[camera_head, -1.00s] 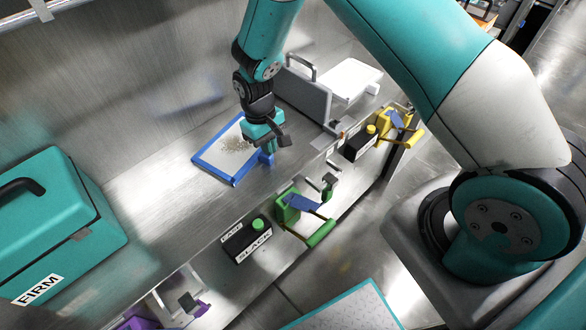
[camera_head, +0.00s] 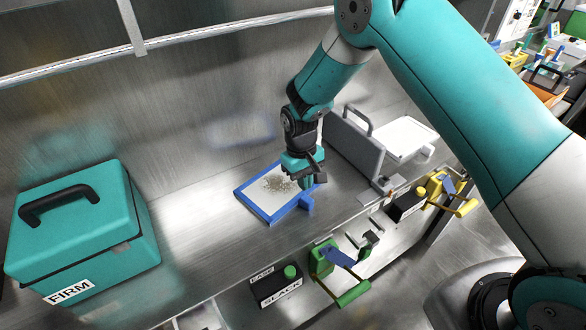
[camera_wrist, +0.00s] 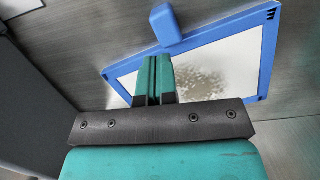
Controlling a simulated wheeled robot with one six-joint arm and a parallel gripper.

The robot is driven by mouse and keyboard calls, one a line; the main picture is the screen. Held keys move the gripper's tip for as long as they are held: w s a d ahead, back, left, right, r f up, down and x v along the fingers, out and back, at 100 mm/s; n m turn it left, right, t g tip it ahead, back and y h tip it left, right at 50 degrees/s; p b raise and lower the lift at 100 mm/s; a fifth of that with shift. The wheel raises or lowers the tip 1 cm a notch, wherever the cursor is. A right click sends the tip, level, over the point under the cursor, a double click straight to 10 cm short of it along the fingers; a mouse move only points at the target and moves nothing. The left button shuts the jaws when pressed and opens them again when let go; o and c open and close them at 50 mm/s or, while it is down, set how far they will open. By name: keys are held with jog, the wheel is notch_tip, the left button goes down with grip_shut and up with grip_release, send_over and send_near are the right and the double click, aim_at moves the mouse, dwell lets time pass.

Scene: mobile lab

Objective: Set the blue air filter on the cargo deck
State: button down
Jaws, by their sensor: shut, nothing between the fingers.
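The blue air filter (camera_head: 246,199) is a blue frame around a pale panel with grey-brown dirt. It lies flat on the metal bench, with a blue tab on its near side. My gripper (camera_head: 305,184) points down over the filter's right part, close to the tab, and hides some of the frame. In the wrist view my gripper's teal fingers (camera_wrist: 153,78) are together with nothing between them. No cargo deck can be made out now.
A teal case (camera_head: 85,235) labelled FIRM stands at the left. A grey upright panel with a handle (camera_head: 352,145) stands just right of my gripper. A green clamp-like fixture (camera_head: 325,258) and a yellow one (camera_head: 440,190) line the front edge.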

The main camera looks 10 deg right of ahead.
jog(key=w, duration=0.2)
jog(key=w+a+b, duration=0.1)
jog(key=w, duration=0.2)
jog(key=w+a+b, duration=0.1)
jog(key=w, duration=0.1)
jog(key=shift+w+a+f, duration=0.1)
jog(key=shift+w+a, duration=0.1)
jog(key=shift+w+a+b, duration=0.2)
jog(key=shift+w+b, duration=0.1)
jog(key=shift+w, duration=0.25)
